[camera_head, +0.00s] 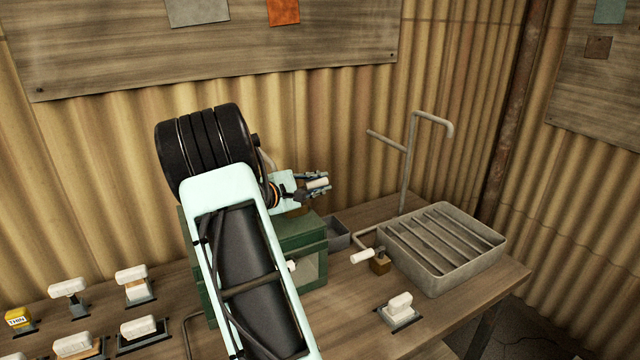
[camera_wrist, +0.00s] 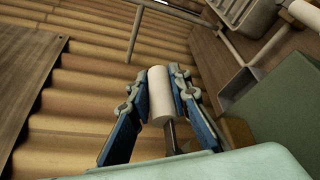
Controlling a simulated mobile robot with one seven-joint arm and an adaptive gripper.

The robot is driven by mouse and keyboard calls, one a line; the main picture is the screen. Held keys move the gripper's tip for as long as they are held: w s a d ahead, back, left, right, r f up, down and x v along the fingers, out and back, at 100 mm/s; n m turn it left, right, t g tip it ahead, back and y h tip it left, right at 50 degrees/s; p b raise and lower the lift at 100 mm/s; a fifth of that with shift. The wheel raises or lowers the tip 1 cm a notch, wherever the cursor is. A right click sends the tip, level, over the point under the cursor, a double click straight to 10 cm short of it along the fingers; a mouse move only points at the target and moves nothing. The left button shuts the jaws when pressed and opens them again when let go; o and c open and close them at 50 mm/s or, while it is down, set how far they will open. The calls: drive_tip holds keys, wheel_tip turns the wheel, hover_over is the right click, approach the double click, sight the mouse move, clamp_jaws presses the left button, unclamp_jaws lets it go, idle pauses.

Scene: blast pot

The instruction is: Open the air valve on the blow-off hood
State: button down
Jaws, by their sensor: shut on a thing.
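My gripper (camera_head: 315,185) is shut on a white cylindrical handle (camera_wrist: 160,97), with one finger on each side of it. A grey stem (camera_wrist: 172,137) runs from the handle down towards my wrist. The handle is above the back of the green box (camera_head: 300,236), which I take for the blow-off hood. A brown block (camera_wrist: 237,134) sits beside the green box in the wrist view, and I take it for the valve body. My arm covers much of the box, and the stem's joint with the block is hidden.
A grey slatted tray (camera_head: 440,250) stands at the right, with a bent pipe (camera_head: 407,165) behind it. Several white-topped pieces lie on the wooden bench (camera_head: 470,308). A corrugated wall (camera_head: 340,125) closes the back.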

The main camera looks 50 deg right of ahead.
drive_tip(key=shift+s+a+m+g, duration=0.2)
drive_tip(key=shift+s+m+g, duration=0.3)
drive_tip(key=shift+m+g, duration=0.5)
drive_tip(key=shift+s+a+m+g+y+b, duration=0.1)
drive_tip(key=shift+s+a+m+g+y, duration=0.15)
drive_tip(key=shift+m+g, duration=0.3)
drive_tip(key=shift+s+a+m+g+y+b, duration=0.15)
drive_tip(key=shift+s+m+g, duration=0.25)
drive_tip(key=shift+g, duration=0.4)
drive_tip(key=shift+s+a+m+g+y+b, duration=0.1)
drive_tip(key=shift+s+a+m+g+y, duration=0.15)
drive_tip(key=shift+m+g, duration=0.3)
drive_tip(key=shift+d, duration=0.1)
drive_tip(key=c, duration=1.8)
unclamp_jaws()
drive_tip(key=shift+o, duration=0.2)
drive_tip(key=v, duration=1.2)
drive_tip(key=shift+c, duration=0.3)
